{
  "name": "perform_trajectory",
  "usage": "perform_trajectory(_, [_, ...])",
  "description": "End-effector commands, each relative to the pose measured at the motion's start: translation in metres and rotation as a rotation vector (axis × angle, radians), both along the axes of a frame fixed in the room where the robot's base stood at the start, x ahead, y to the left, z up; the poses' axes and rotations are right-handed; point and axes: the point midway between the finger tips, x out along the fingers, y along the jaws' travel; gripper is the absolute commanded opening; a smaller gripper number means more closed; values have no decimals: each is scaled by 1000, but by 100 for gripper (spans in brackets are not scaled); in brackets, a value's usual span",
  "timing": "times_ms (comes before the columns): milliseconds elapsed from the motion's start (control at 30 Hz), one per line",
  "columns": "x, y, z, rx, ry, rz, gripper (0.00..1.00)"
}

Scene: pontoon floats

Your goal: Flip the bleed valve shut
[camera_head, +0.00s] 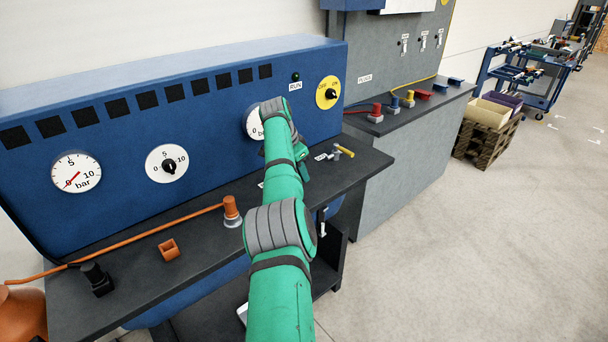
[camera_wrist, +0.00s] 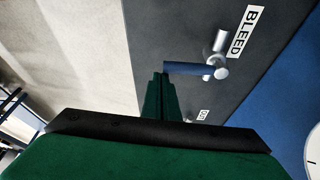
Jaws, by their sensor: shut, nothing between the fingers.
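The bleed valve (camera_head: 337,154) stands on the dark bench top near its right end, beside a small white label. In the wrist view the silver valve body (camera_wrist: 217,60) sits beside the BLEED label (camera_wrist: 244,32). There its lever (camera_wrist: 190,68) looks dark blue and points left, across the picture from the label. My gripper (camera_wrist: 160,76) is shut and empty. Its fingertips appear close to the lever's free end; I cannot tell whether they touch. In the head view my arm hides most of the gripper.
A blue panel (camera_head: 110,125) with gauges rises behind the bench. Open floor (camera_head: 480,240) lies right.

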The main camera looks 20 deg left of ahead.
Motion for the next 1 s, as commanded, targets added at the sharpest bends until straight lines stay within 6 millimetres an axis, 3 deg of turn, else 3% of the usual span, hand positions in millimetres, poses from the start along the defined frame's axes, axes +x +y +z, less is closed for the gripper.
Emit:
perform_trajectory(467, [-3, 4, 7, 3, 2, 4, 0])
perform_trajectory(1000, [-26, 22, 90, 1, -1, 3, 0])
